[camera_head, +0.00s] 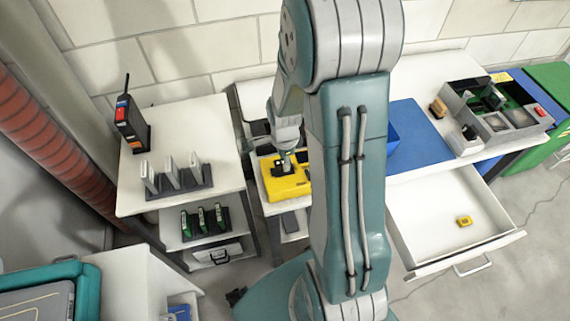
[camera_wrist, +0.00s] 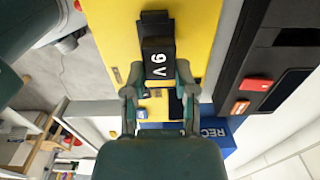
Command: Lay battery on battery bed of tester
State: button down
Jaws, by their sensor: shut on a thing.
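The yellow tester (camera_head: 287,187) stands on a narrow stand left of my arm. In the wrist view its yellow face (camera_wrist: 112,42) fills the upper middle. My gripper (camera_wrist: 158,88) is shut on a dark block marked "9 V", the battery (camera_wrist: 158,62). One finger lies on each side of its near end. The battery lies over the tester's yellow face; whether it touches the bed beneath I cannot tell. In the head view my gripper (camera_head: 285,160) is low over the tester, and the battery is too small to make out.
A white shelf (camera_head: 170,112) with upright packs in a dark rack stands left. An open drawer (camera_head: 430,225) with a small yellow item is at right.

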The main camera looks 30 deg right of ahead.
jog(key=shift+s+f, duration=0.1)
jog(key=shift+f, duration=1.05)
jog(key=shift+f, duration=0.1)
jog(key=shift+c, duration=2)
grip_release()
notch_tip(320, 180, up, 12)
jog(key=s+a+r+n+t, duration=0.2)
jog(key=s+a+r+n, duration=0.3)
jog(key=r+n, duration=0.3)
jog(key=s+a+r+n+t, duration=0.3)
jog(key=s+a+r+n, duration=0.3)
jog(key=n, duration=0.7)
notch_tip(320, 180, up, 3)
jog(key=shift+s+f+t, duration=0.1)
jog(key=shift+s+t, duration=0.2)
jog(key=shift+s, duration=0.55)
